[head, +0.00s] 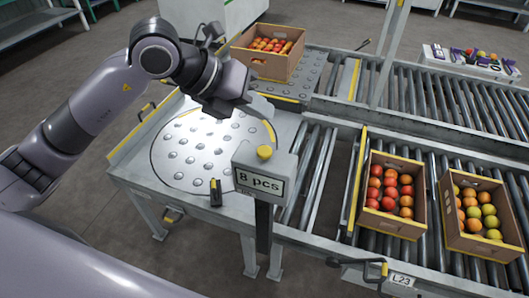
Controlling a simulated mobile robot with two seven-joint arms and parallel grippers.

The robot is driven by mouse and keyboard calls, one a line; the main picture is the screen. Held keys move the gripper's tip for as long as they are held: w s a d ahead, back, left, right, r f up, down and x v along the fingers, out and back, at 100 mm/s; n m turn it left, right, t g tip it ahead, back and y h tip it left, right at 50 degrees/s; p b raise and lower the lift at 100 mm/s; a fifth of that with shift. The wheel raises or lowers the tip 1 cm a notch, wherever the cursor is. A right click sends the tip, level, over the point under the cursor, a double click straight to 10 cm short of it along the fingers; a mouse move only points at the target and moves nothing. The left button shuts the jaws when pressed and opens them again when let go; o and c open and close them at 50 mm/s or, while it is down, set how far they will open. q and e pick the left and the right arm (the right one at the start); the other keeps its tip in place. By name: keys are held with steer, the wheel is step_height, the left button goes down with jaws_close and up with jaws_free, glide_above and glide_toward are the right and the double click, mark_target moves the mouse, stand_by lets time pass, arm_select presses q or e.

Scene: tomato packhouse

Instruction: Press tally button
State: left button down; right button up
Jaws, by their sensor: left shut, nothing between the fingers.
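The tally button (264,152) is a yellow round cap on top of a grey box (264,172) whose front label reads "8 pcs". The box stands on a dark post at the front edge of the ball table. My left gripper (262,110) is shut and empty, just behind and above the button in the picture. It looks apart from the button, but the exact gap is hard to tell. My right gripper is not in view.
A cardboard box of tomatoes (240,62) stands behind my left arm. Roller conveyors (310,180) run to the right, carrying two more tomato boxes (365,222) (452,240). A small black-and-yellow object (215,192) stands on the table's front edge, left of the button box.

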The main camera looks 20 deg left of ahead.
arm_select(q)
steer(key=b, duration=0.3)
glide_above(259, 151)
step_height(259, 151, down, 5)
steer(key=shift+w+f, duration=0.1)
steer(key=shift+f, duration=0.1)
steer(key=shift+f+b, duration=0.4)
steer(key=shift+b, duration=0.1)
stand_by(1.2)
steer(key=shift+f+b, duration=0.4)
steer(key=shift+b, duration=0.05)
steer(key=shift+f+b, duration=0.6)
stand_by(0.6)
steer(key=shift+r, duration=0.1)
steer(key=shift+r+p, duration=0.7)
steer(key=shift+r, duration=0.2)
